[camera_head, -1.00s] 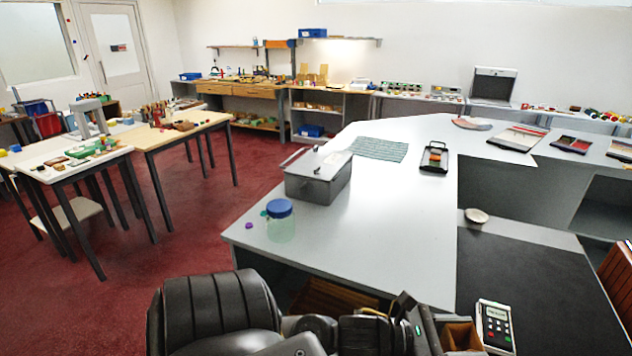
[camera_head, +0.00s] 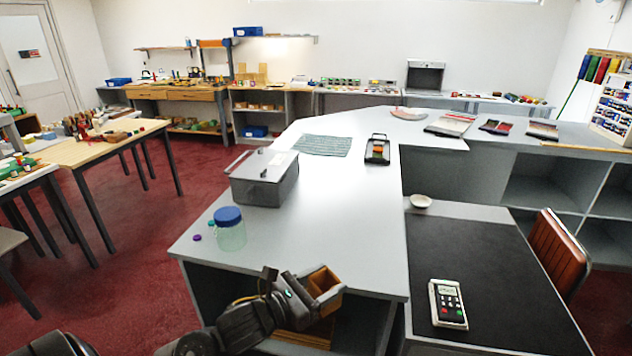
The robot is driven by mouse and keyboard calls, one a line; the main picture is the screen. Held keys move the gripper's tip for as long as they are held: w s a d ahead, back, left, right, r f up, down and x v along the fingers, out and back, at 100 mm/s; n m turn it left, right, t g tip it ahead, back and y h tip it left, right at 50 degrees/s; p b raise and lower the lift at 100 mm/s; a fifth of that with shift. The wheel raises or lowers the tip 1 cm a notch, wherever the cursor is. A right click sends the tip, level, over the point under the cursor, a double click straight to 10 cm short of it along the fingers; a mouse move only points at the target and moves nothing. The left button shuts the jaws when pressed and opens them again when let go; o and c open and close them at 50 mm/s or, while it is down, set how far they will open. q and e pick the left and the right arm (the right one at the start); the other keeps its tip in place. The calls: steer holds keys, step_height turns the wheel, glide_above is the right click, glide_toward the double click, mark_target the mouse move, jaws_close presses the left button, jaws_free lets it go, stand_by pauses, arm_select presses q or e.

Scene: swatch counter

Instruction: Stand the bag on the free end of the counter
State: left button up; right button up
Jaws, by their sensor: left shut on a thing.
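The brown, open-topped bag (camera_head: 324,290) is at the near edge of the pale grey counter (camera_head: 330,225), low in the picture. My left gripper (camera_head: 300,291) is shut on the bag's left side. The bag is tilted and appears in front of the counter's near edge; I cannot tell whether it touches the counter. Its lower part is hard to make out. My left arm comes in from the bottom left. My right gripper is not in view.
A grey metal box (camera_head: 264,177) and a blue-lidded jar (camera_head: 230,229) stand on the counter's left side, with small caps (camera_head: 197,237) beside the jar. The near right of the counter top is bare. A lower dark desk (camera_head: 490,265) holds a card terminal (camera_head: 447,303).

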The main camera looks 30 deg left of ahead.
arm_select(q)
steer(key=w+a+r+n+y+p, duration=0.1)
steer(key=w+a+r+n+y, duration=0.2)
steer(key=a, duration=0.4)
steer(key=w+a+r+n+y, duration=0.25)
steer(key=w+a+y, duration=0.2)
steer(key=a, duration=0.25)
steer(key=w+a+r+n+y+p, duration=0.1)
steer(key=w+a+r+n+y, duration=0.15)
steer(key=a+y, duration=0.35)
steer(key=shift+h, duration=0.45)
steer(key=shift+w+a+f+p, duration=0.1)
steer(key=shift+a+f+p, duration=0.15)
steer(key=shift+f, duration=1.6)
steer(key=shift+w+a+f+p, duration=0.1)
steer(key=shift+f+p, duration=0.3)
steer(key=shift+f, duration=1.45)
steer(key=shift+w+a+f+p, duration=0.1)
steer(key=shift+a+f+p, duration=0.15)
steer(key=shift+f, duration=1.6)
steer(key=shift+s, duration=0.1)
steer(key=o, duration=1)
steer(key=shift+f, duration=0.15)
steer(key=shift+c, duration=0.2)
